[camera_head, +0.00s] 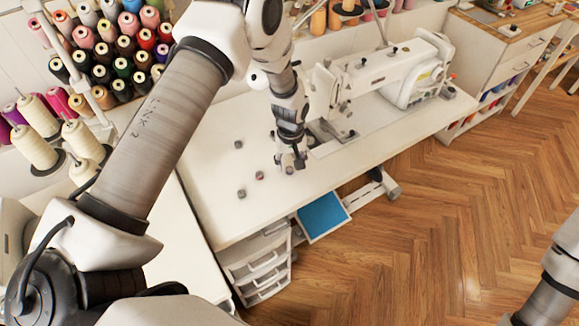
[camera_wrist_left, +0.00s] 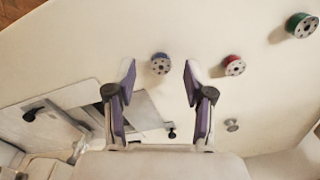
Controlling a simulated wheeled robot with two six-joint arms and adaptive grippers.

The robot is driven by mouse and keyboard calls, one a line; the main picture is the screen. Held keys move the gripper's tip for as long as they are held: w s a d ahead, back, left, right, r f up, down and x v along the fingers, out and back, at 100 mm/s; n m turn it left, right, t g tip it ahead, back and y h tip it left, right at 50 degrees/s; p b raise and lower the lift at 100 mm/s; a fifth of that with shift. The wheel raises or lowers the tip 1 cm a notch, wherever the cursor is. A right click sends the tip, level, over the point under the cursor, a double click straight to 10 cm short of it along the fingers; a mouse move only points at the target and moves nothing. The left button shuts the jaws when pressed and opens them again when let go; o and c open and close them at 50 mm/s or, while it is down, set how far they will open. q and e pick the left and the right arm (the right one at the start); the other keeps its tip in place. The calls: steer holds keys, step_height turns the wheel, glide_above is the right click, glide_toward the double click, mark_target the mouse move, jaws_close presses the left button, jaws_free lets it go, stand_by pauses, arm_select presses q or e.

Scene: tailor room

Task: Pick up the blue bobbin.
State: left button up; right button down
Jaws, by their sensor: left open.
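The blue bobbin (camera_wrist_left: 160,64) lies on the white table top. In the left wrist view it sits between the two fingers, a little beyond the tips. My left gripper (camera_wrist_left: 159,80) is open with nothing between its pads. In the head view my left gripper (camera_head: 291,160) points down at the table, with the small bobbin (camera_head: 289,170) right at its fingertips; its colour is hard to tell there. Whether the fingers touch it is not clear. My right gripper is out of view; only part of my right arm shows at the lower right.
A red bobbin (camera_wrist_left: 233,65), a green bobbin (camera_wrist_left: 301,25) and a grey bobbin (camera_wrist_left: 231,125) lie apart nearby. A white sewing machine (camera_head: 375,75) stands right of the gripper. Thread cones (camera_head: 105,50) fill a rack at the back left. The table's front edge is close.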

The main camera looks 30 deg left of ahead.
arm_select(q)
step_height(320, 180, down, 2)
steer(key=shift+a, duration=0.15)
steer(key=c, duration=0.8)
steer(key=shift+r, duration=0.2)
